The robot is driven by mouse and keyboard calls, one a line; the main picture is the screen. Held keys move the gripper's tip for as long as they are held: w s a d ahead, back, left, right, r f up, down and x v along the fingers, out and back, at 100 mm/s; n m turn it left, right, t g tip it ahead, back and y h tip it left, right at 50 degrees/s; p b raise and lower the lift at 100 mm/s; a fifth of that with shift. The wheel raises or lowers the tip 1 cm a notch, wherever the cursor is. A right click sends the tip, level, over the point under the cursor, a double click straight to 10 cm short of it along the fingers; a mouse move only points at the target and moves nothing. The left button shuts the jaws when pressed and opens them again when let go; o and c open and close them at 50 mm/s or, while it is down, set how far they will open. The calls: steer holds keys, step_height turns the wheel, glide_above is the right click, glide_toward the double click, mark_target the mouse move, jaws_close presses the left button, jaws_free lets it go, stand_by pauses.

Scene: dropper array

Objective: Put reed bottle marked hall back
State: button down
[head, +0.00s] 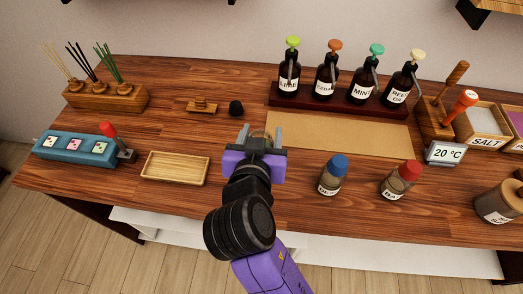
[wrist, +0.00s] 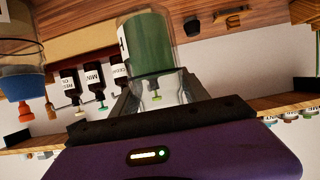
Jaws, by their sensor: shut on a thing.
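My gripper (head: 261,134) is above the middle of the wooden table, its jaws shut on a clear glass bottle (wrist: 150,38). In the wrist view the bottle shows green contents and the edge of a white label with a dark letter, cut off, so the word cannot be read. In the head view the gripper hides most of the bottle. A wooden stand (head: 104,99) with pale, black and green reeds stands at the back left. A small wooden holder (head: 201,107) and a round black piece (head: 236,108) lie behind the gripper, slightly left.
Several dark pump bottles (head: 335,80) stand on a dark red rack behind a bare tan mat (head: 350,136). A blue-capped jar (head: 332,176) and a red-capped jar (head: 400,180) stand right of my gripper. An empty wooden tray (head: 175,168) and a blue dice block (head: 76,149) are left.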

steer(key=shift+f, duration=3.55)
steer(key=shift+f, duration=0.1)
steer(key=c, duration=0.6)
jaws_free()
steer(key=shift+o, duration=0.2)
steer(key=shift+s, duration=0.4)
steer(key=b+v, duration=0.1)
steer(key=v, duration=1)
steer(key=shift+r, duration=0.2)
steer(key=shift+s, duration=0.15)
